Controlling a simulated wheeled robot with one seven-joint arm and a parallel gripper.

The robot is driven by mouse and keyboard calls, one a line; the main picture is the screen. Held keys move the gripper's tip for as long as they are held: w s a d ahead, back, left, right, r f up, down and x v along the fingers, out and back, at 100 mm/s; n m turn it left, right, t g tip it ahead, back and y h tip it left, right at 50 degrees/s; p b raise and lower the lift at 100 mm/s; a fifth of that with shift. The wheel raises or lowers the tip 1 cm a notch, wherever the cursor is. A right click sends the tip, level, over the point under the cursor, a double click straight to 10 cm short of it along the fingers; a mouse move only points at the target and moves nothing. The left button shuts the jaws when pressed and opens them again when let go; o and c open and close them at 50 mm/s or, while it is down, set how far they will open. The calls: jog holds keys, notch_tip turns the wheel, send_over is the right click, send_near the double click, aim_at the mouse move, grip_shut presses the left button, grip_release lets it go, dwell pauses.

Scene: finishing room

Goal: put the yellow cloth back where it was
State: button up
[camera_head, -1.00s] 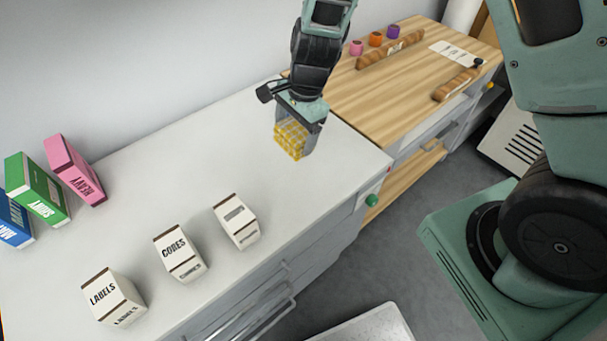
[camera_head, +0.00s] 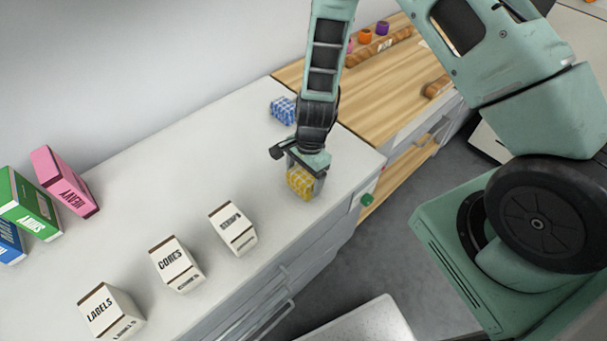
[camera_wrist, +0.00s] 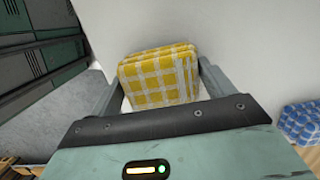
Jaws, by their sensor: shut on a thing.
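The yellow checked cloth (camera_head: 300,182) is a small folded block. My gripper (camera_head: 306,180) is shut on it, over the front right part of the white counter. The wrist view shows the yellow cloth (camera_wrist: 158,77) between the two fingers. I cannot tell whether its underside touches the counter. A blue checked cloth (camera_head: 284,110) lies on the counter behind and left of my gripper, and it also shows at the right edge of the wrist view (camera_wrist: 302,122).
White boxes marked LABELS (camera_head: 110,311) and CORES (camera_head: 177,264), and a third (camera_head: 233,228), stand along the white counter (camera_head: 150,200). Pink (camera_head: 64,182), green (camera_head: 29,205) and blue boxes are at the left. A wooden bench (camera_head: 375,95) adjoins at right, holding spools and rolls.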

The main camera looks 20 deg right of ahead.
jog(key=shift+f, duration=0.25)
jog(key=shift+f, duration=0.15)
jog(key=o, duration=0.8)
